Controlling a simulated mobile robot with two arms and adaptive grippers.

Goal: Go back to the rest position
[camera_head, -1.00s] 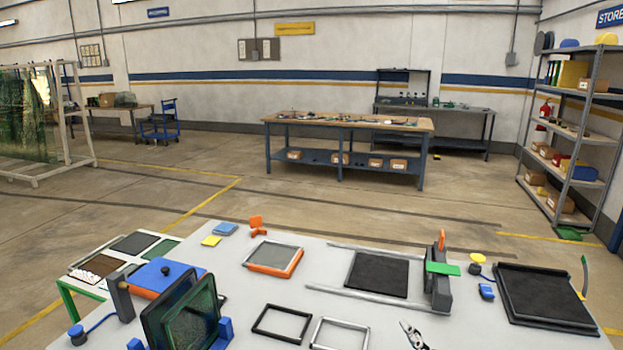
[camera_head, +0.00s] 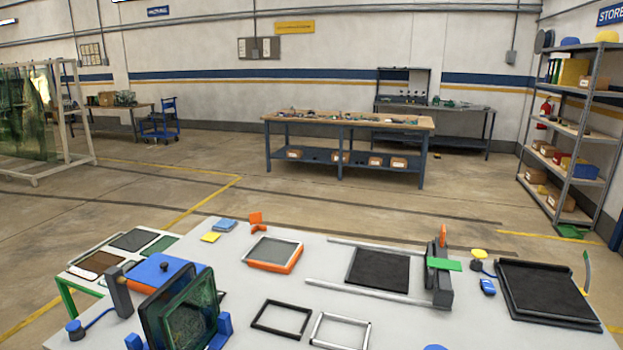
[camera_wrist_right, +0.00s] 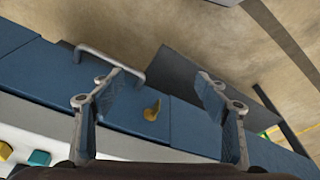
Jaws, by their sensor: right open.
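My right gripper (camera_wrist_right: 163,82) is open in the right wrist view, its two grey-blue fingers spread wide with nothing between the tips. Behind the fingers are a blue surface (camera_wrist_right: 40,70) with a grey bar handle (camera_wrist_right: 110,60) and a small yellow-brown piece (camera_wrist_right: 152,110), which I cannot identify. Neither gripper shows in the head view. The white worktable (camera_head: 230,320) fills the lower part of that view, with a glass-fronted frame (camera_head: 188,315) standing at its front left.
On the table are an orange-edged frame (camera_head: 272,254), two empty frames including a black one (camera_head: 281,318), a railed fixture with a dark mat (camera_head: 378,270), and a black tray (camera_head: 545,290). Concrete floor (camera_head: 330,215) is open beyond; a workbench (camera_head: 345,122) and shelving (camera_head: 575,130) stand farther off.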

